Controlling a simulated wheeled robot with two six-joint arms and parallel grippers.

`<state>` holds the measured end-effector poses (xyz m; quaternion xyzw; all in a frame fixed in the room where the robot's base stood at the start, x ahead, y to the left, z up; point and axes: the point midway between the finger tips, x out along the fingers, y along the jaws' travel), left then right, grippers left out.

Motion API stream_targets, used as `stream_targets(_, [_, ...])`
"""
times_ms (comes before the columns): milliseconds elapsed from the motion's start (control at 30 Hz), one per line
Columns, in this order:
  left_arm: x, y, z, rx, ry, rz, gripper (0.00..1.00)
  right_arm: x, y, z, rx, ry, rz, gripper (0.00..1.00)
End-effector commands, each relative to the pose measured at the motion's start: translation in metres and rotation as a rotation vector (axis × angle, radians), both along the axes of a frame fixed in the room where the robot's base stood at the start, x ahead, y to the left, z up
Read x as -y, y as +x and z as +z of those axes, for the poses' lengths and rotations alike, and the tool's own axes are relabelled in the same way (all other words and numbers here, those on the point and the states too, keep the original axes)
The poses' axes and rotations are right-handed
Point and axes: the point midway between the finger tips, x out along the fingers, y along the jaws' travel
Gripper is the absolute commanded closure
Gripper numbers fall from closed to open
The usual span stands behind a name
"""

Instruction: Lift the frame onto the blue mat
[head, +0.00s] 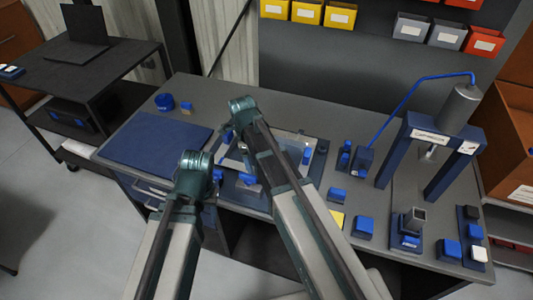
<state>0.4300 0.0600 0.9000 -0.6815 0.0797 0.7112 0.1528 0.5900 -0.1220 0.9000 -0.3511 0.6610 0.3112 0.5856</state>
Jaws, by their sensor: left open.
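The blue mat (155,140) lies flat and bare on the left part of the grey workbench. To its right, a pale flat piece that looks like the frame (292,140) lies on the bench among blue fixture parts, apart from the mat. My arms cover much of it. My left gripper (218,177) is open, low beside my left arm between the mat and the frame. Whether it touches anything cannot be told. My right arm crosses over the frame; its gripper is hidden.
A blue press with a grey cylinder (459,104) stands at the bench's right. Small blue blocks (363,227) and a yellow pad (336,219) lie near the front edge. A blue round item (164,102) sits behind the mat. Bins (340,15) hang at the back.

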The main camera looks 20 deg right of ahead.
Motion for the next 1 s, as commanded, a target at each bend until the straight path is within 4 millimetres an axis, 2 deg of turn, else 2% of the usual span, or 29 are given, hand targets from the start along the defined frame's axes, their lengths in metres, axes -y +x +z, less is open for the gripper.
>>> stream_targets(33, [0.000, 0.000, -0.013, 0.000, 0.000, 0.000, 0.50, 0.002, -0.002, -0.013, 0.000, 0.000, -0.001, 0.21])
stream_targets(200, [0.000, 0.000, -0.032, 0.000, 0.000, 0.000, 0.50, 0.004, -0.003, -0.032, 0.001, -0.001, 0.000, 0.21])
stream_targets(533, [0.000, 0.000, -0.032, 0.000, 0.000, 0.000, 0.50, 0.004, -0.003, -0.032, 0.001, -0.001, 0.000, 0.23])
stream_targets(900, [0.000, 0.000, -0.032, 0.000, 0.000, 0.000, 0.50, 0.004, -0.003, -0.032, 0.001, -0.001, 0.000, 0.90])
stream_targets(967, [0.000, 0.000, -0.032, 0.000, 0.000, 0.000, 0.50, 0.004, -0.003, -0.032, 0.001, -0.001, 0.000, 1.00])
stream_targets(1000, [0.000, 0.000, -0.032, 0.000, 0.000, 0.000, 0.50, 0.004, -0.003, -0.032, 0.001, -0.001, 0.000, 1.00])
